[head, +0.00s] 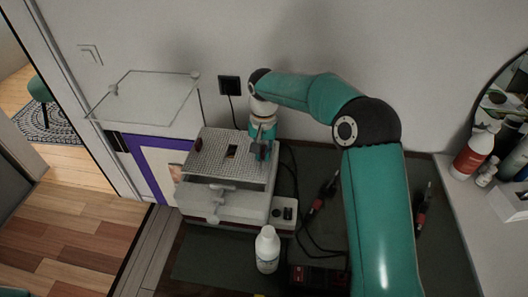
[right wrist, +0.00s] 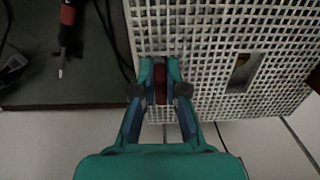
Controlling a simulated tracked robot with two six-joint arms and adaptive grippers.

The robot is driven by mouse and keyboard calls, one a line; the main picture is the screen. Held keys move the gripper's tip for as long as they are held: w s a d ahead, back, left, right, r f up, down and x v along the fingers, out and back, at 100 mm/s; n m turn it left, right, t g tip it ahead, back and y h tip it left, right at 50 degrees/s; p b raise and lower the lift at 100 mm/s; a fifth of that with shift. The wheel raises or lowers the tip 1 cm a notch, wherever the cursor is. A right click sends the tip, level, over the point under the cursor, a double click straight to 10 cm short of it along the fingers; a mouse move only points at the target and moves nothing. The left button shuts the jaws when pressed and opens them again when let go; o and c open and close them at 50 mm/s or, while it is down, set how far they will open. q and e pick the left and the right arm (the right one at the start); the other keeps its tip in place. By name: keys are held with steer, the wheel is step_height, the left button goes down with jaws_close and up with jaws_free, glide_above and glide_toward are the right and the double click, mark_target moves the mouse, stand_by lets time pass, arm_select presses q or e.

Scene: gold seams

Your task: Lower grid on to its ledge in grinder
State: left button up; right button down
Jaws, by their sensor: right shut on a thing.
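The white perforated grid (head: 225,152) lies over the back of the pale grinder (head: 200,212), with a small rectangular opening in it. In the right wrist view the grid (right wrist: 215,45) fills the upper right. My right gripper (head: 262,150) is at the grid's right edge. In the right wrist view my right gripper (right wrist: 160,85) is shut on a dark red part at that edge. Whether the grid touches the ledge or hovers above it, I cannot tell; the ledge is hidden. A grey fitting (head: 222,200) stands at the grinder's front. My left gripper is not in view.
A clear panel (head: 150,95) stands at the back left. A white bottle (head: 267,250) is in front of the grinder. Red-handled tools (head: 322,195) and cables lie to its right, under my right arm. Bottles (head: 474,152) stand on the right shelf.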

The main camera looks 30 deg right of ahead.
mark_target(263, 159)
steer(key=shift+f+b, duration=1.4)
steer(key=shift+f, duration=0.7)
stand_by(0.7)
steer(key=c, duration=1.1)
jaws_free()
steer(key=shift+c, duration=0.2)
steer(key=shift+r, duration=0.15)
steer(key=shift+r+p, duration=2.75)
steer(key=shift+r, duration=0.65)
steer(key=shift+f, duration=0.1)
